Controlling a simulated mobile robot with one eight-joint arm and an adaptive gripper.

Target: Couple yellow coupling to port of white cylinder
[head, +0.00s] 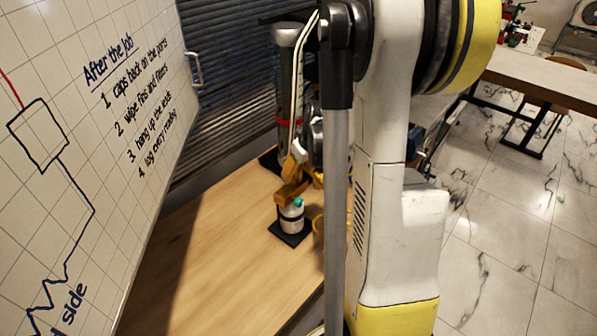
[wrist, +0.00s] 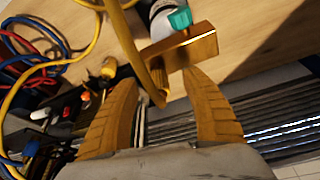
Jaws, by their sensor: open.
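The white cylinder (head: 291,217) stands upright on a black base on the wooden bench, with a teal part (head: 298,203) at its top. It also shows at the top of the wrist view (wrist: 160,12). A yellow-orange bar-shaped piece (wrist: 180,48), apparently the yellow coupling, lies across the cylinder's near side. A yellow hose (wrist: 125,35) runs down to it and between my fingers. My gripper (wrist: 160,78) is open, its orange fingers on either side of the hose end, just short of the bar. I cannot tell whether the coupling is seated; the port is hidden.
A tall grey cylinder with a red band (head: 288,78) stands behind on the bench. Red, blue and yellow hoses (wrist: 40,60) and tools (wrist: 75,105) lie at the left of the wrist view. A whiteboard (head: 90,130) borders the bench; its left part (head: 200,250) is clear.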

